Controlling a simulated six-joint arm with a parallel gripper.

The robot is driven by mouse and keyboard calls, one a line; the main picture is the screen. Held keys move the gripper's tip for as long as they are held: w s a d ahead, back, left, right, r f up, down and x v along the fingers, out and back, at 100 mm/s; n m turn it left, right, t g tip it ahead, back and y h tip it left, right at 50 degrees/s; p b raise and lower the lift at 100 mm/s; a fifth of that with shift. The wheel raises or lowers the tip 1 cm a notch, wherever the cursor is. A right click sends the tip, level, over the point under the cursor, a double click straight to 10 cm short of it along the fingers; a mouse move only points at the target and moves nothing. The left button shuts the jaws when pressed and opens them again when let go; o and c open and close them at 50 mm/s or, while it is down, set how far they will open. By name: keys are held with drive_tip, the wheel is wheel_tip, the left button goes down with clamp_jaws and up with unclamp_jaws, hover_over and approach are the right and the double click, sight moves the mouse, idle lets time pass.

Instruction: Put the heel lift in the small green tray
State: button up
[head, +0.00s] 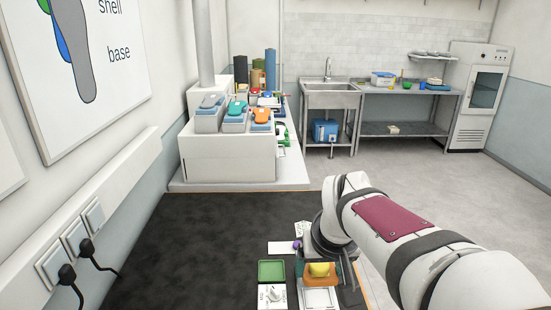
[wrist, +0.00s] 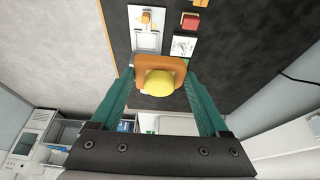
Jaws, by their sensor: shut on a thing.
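My gripper (wrist: 161,80) has teal fingers, shut on an orange piece (wrist: 143,75) with a rounded yellow top (wrist: 159,84). I take this piece for the heel lift, though its full shape is hidden. In the head view the orange piece (head: 320,281) and its yellow top (head: 319,269) show over the right side of the dark table, below my arm. The small green tray (head: 271,262) lies just left of the held piece in the head view, and looks empty.
A printed white card (head: 271,297) lies in front of the green tray, and a blank white card (head: 281,247) behind it. The dark table (head: 190,250) is clear to the left.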

drive_tip(key=w+a+f, duration=0.2)
drive_tip(key=w+f, duration=0.2)
drive_tip(key=w, duration=0.7)
hover_over(272, 271)
drive_tip(key=s, duration=0.1)
wheel_tip(272, 271, down, 16)
drive_tip(key=shift+s+f, duration=0.15)
drive_tip(key=shift+f, duration=3.25)
drive_tip(key=shift+f, duration=0.6)
